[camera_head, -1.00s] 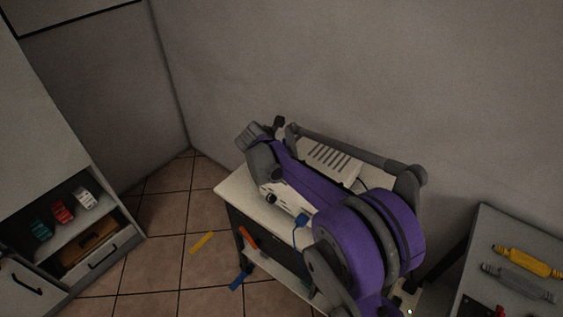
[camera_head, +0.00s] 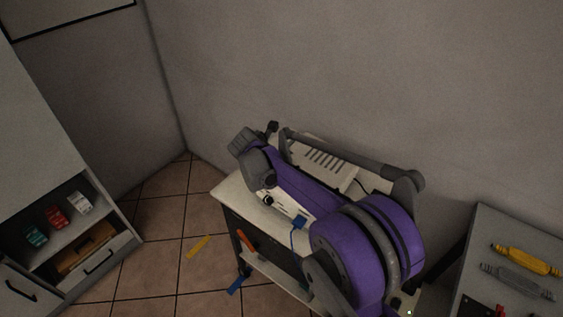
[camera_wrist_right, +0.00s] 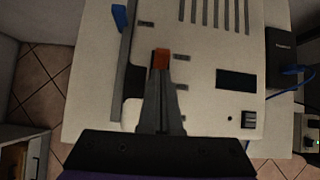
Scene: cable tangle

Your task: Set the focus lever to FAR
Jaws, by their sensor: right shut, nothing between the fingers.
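A white device (camera_wrist_right: 220,65) with vent slots lies on the cart top; in the head view it is partly covered by my purple arm (camera_head: 310,190). My right gripper (camera_wrist_right: 160,85) is shut above the device in the right wrist view. A small orange block (camera_wrist_right: 161,58), likely the focus lever's tip, shows right at the fingertips. I cannot tell if they touch. Small dark labels (camera_wrist_right: 181,86) beside it are too small to read. In the head view the right fingertips are hidden. My left gripper is not in view.
The cart (camera_head: 232,192) stands near the wall. A black box (camera_wrist_right: 284,55) with a blue cable (camera_wrist_right: 292,72) sits right of the device. A side table with a yellow tool (camera_head: 525,260) is at right.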

